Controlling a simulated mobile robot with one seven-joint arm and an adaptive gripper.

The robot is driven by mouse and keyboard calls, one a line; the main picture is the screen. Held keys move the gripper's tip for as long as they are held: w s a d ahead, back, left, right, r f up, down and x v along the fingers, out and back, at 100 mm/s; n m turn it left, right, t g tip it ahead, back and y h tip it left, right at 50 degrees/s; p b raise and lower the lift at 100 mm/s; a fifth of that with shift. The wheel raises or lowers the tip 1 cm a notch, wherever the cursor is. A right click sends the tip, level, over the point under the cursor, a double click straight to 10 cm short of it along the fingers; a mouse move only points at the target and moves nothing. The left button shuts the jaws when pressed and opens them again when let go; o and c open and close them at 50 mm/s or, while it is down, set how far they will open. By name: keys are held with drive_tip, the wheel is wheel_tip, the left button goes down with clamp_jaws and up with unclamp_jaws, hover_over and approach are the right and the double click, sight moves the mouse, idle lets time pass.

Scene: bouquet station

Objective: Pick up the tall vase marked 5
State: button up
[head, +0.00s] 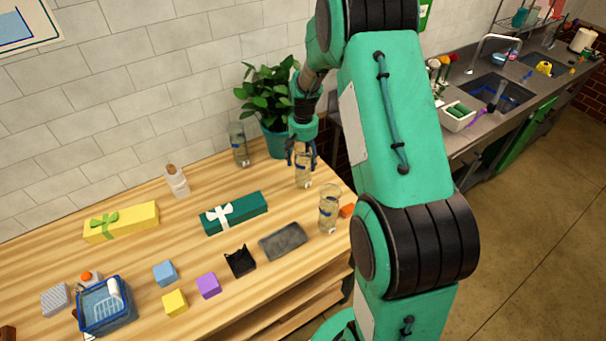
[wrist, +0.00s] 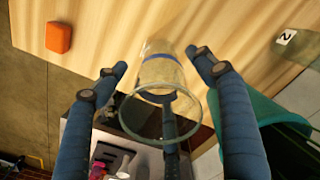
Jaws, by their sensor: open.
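Three tall clear glass vases stand on the wooden table; I cannot read a 5 on any of them. One vase (head: 303,174) is right below and between the fingers of my gripper (head: 302,156). A second vase (head: 328,209) stands nearer the table's right end, and a third vase (head: 239,146) is at the back by the wall. In the wrist view, a glass vase (wrist: 160,78) with a blue band sits between the blue fingers of my gripper (wrist: 157,62). The fingers are open, with visible gaps at both sides of the glass.
A potted plant (head: 268,100) stands close behind my gripper. A dark grey tray (head: 283,241) and a green gift box (head: 234,213) lie to the front left.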

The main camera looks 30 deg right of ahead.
drive_tip(key=shift+f, duration=2.6)
drive_tip(key=shift+w, duration=0.1)
drive_tip(key=c, duration=1.7)
